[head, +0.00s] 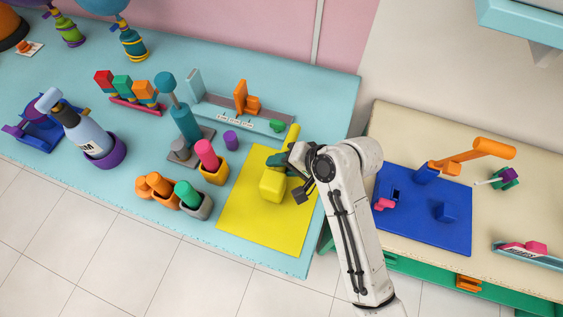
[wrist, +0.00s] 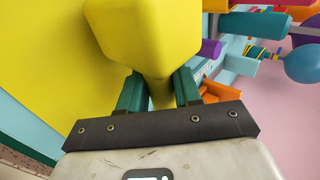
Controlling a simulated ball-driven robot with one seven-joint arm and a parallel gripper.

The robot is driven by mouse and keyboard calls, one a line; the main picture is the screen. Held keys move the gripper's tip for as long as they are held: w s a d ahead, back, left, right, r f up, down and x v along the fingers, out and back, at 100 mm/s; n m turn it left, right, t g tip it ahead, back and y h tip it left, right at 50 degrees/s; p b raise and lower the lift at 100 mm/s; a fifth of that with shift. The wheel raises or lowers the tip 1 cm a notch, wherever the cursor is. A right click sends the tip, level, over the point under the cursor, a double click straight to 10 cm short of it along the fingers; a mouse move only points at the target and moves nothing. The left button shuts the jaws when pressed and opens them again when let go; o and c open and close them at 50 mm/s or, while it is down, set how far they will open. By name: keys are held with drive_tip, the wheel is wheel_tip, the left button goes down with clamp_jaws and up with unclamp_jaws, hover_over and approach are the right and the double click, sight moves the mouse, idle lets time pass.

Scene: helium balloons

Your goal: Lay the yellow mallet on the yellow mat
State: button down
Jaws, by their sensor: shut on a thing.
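The yellow mallet (head: 273,185) is in my gripper, over the yellow mat (head: 255,225) on the light blue table. Its block head points toward the front of the mat, and its handle (head: 292,137) shows beyond the gripper toward the back. My gripper (head: 285,163) is shut on the mallet. In the wrist view the mallet (wrist: 145,35) fills the space between the teal fingers (wrist: 160,92), with the yellow mat (wrist: 50,60) behind it at left. I cannot tell whether the mallet touches the mat.
Left of the mat stand an orange-yellow cup with a pink-handled thing (head: 212,165) and a purple cylinder (head: 230,140). The mat's front left is clear.

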drive_tip(key=shift+f, duration=0.55)
